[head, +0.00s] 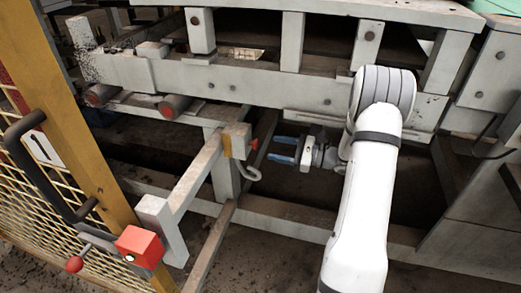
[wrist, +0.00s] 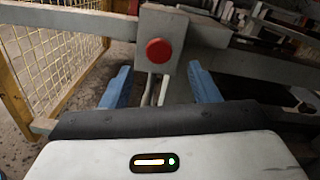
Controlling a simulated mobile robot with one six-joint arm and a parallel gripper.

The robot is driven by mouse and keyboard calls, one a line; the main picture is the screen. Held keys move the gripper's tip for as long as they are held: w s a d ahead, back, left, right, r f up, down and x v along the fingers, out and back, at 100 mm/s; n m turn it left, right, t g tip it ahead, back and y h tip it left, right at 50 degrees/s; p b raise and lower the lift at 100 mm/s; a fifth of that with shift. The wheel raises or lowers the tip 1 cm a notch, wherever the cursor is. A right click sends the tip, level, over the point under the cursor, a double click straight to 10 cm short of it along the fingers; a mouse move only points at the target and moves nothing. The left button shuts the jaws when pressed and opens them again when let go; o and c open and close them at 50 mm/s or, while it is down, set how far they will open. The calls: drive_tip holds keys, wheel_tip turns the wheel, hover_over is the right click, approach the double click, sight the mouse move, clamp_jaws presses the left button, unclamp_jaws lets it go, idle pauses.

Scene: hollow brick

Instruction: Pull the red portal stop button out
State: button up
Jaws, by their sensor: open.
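The red portal stop button (wrist: 159,51) is a round red cap on the grey face of a post-mounted box. In the head view the button (head: 253,144) is small and sits on the right side of a grey and yellow box (head: 237,141), facing my gripper. My gripper (head: 271,149) has blue fingers pointing left at the button, a short gap away. In the wrist view my gripper (wrist: 161,85) is open and empty, one finger on each side below the button. The button's stem is hidden behind its cap.
A grey rail (head: 198,172) runs from the box toward the yellow mesh gate (head: 50,190) at left. A red lock box (head: 140,246) with a red knob (head: 75,264) is on the gate. A heavy grey machine frame (head: 270,85) lies above and behind my gripper.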

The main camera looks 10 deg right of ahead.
sight(257, 144)
drive_tip(key=shift+b+x, duration=0.7)
drive_tip(key=shift+x, duration=2.4)
drive_tip(key=shift+c, duration=0.2)
